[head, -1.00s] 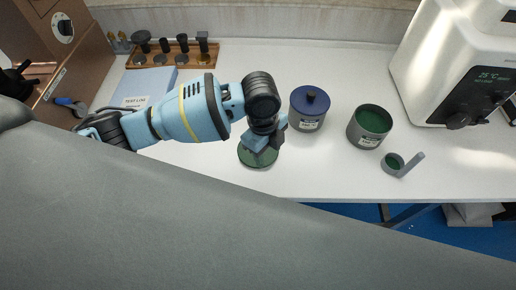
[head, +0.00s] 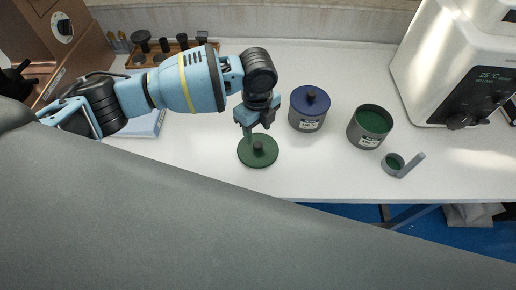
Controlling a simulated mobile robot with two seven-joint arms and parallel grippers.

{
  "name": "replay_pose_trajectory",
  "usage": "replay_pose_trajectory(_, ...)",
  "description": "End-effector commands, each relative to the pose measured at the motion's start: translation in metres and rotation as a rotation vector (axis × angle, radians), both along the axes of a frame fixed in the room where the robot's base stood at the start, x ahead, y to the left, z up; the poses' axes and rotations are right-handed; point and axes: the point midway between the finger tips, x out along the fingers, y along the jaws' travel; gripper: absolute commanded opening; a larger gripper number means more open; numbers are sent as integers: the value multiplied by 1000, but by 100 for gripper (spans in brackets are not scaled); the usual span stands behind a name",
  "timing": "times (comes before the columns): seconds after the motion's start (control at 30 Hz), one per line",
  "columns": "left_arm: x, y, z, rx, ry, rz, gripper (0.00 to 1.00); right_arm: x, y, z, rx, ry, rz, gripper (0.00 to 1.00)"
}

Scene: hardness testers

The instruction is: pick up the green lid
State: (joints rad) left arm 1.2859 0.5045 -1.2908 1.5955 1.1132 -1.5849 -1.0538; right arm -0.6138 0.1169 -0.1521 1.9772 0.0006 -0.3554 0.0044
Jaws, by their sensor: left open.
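The green lid (head: 245,155), a flat disc with a dark knob (head: 258,146) in its middle, lies on the white table. My left gripper (head: 254,129) is open and empty, just above the lid's far side and apart from the knob as far as I can tell. An open grey pot with a green inside (head: 372,122) stands to the right. My right gripper is not in view.
A pot with a blue lid (head: 309,105) stands close to the right of my gripper. A small grey cup with a handle (head: 396,164) is near the front edge. A white device (head: 455,70) stands at right. A wooden rack (head: 172,52) of dark weights is at the back left. The table in front of the rack is partly covered by my arm.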

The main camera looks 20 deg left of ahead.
Motion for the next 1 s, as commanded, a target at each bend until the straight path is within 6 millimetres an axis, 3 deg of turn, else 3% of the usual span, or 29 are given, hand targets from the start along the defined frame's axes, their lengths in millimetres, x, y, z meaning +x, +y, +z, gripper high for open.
replay_pose_trajectory(0.4,-7,-3,-48,2,1,0,50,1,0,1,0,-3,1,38)
replay_pose_trajectory(0.7,-6,-3,-51,1,0,0,49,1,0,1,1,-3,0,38)
replay_pose_trajectory(1.0,-6,-3,-50,1,0,0,9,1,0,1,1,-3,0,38)
